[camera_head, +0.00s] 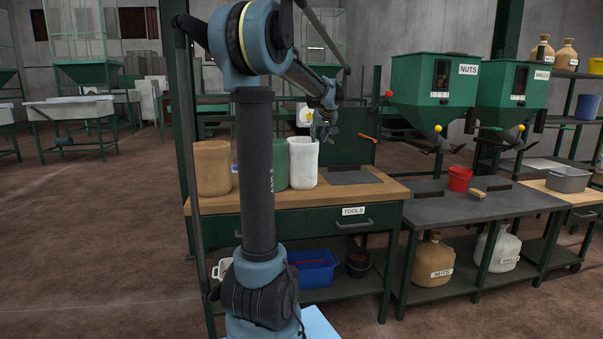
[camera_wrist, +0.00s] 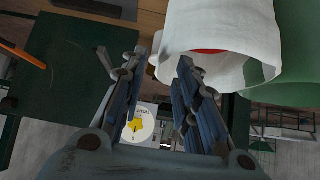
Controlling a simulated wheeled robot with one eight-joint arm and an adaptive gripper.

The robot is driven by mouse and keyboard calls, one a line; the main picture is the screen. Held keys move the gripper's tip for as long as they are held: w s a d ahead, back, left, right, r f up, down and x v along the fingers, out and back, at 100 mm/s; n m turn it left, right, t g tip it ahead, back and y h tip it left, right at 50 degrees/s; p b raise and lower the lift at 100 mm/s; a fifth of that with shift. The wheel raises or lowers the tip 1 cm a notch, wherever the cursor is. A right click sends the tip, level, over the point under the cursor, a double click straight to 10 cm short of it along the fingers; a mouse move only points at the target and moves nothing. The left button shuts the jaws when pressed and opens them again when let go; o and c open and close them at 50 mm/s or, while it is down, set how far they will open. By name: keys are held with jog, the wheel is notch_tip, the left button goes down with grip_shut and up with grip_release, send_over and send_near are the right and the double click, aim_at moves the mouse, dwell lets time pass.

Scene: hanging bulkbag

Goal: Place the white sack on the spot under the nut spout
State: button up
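The white sack (camera_head: 303,163) stands upright on the wooden bench top, beside a green sack (camera_head: 280,163). My gripper (camera_head: 325,128) is above and slightly right of the white sack in the head view. In the wrist view my gripper (camera_wrist: 158,75) is open, with nothing held between its fingers. The white sack (camera_wrist: 222,35) shows there at the upper right, its rim partly behind the right finger; contact cannot be told. The green nut hopper (camera_head: 435,90), labelled NUTS, stands to the right. Its spout (camera_head: 437,143) hangs over a dark pad (camera_head: 430,194) on the grey table.
A tan sack (camera_head: 212,168) stands left on the bench. A dark plate (camera_head: 350,176) lies right of the white sack. A red cup (camera_head: 459,178) and a brush (camera_head: 478,193) sit right of the nut spout. The shells hopper (camera_head: 513,90) is farther right.

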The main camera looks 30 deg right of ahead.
jog(key=shift+a+x, duration=0.2)
jog(key=shift+x, duration=2.55)
grip_shut()
